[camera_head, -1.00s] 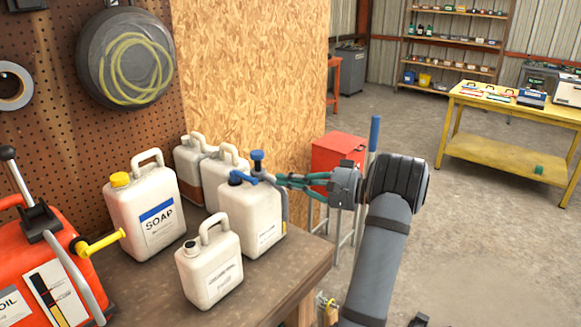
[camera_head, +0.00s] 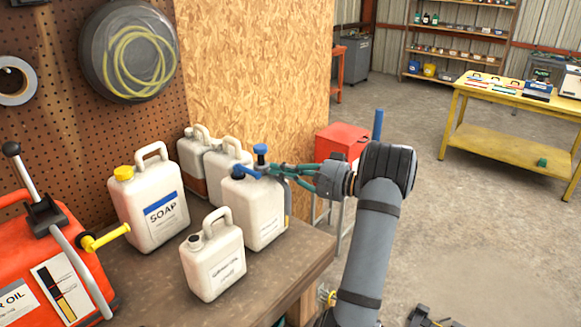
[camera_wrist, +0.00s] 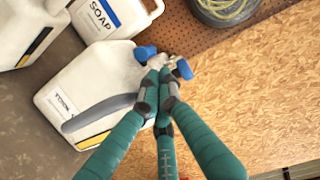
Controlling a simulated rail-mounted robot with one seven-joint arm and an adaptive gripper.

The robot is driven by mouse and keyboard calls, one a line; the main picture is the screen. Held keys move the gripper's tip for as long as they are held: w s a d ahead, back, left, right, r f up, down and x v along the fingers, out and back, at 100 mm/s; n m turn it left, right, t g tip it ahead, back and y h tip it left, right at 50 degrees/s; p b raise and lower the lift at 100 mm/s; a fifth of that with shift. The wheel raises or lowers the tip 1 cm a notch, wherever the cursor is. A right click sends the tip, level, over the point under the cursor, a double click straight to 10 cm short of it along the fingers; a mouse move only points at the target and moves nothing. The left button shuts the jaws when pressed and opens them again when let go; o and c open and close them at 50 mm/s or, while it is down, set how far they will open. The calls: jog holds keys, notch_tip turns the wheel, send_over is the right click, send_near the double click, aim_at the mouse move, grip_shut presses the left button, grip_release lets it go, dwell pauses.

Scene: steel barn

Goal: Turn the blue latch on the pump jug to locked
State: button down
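The pump jug (camera_head: 266,222) is a white jug standing upright on the bench, with a blue knob (camera_head: 261,150) and a blue lever-like piece (camera_head: 246,172) on top. Which blue piece is the latch is hard to tell. My gripper (camera_head: 274,169) reaches in from the right at the jug's top. In the wrist view its teal fingers (camera_wrist: 159,80) come together at the pump fitting, between two blue parts (camera_wrist: 145,52). The fingertips look shut; whether they pinch anything is unclear. The jug (camera_wrist: 85,90) lies below and left of them, with a grey hose across it.
A smaller white jug (camera_head: 214,265) stands in front, a SOAP jug (camera_head: 150,210) to the left, and more pale jugs (camera_head: 222,165) behind. A red oil can (camera_head: 50,260) is at far left. A chipboard panel (camera_head: 255,70) rises behind. Open floor lies right of the bench.

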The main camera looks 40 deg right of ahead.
jog(key=shift+p+x, duration=0.65)
jog(key=shift+x, duration=1.6)
jog(key=shift+s+f+h+b, duration=0.1)
jog(key=shift+f+h+b, duration=0.15)
jog(key=shift+b, duration=0.35)
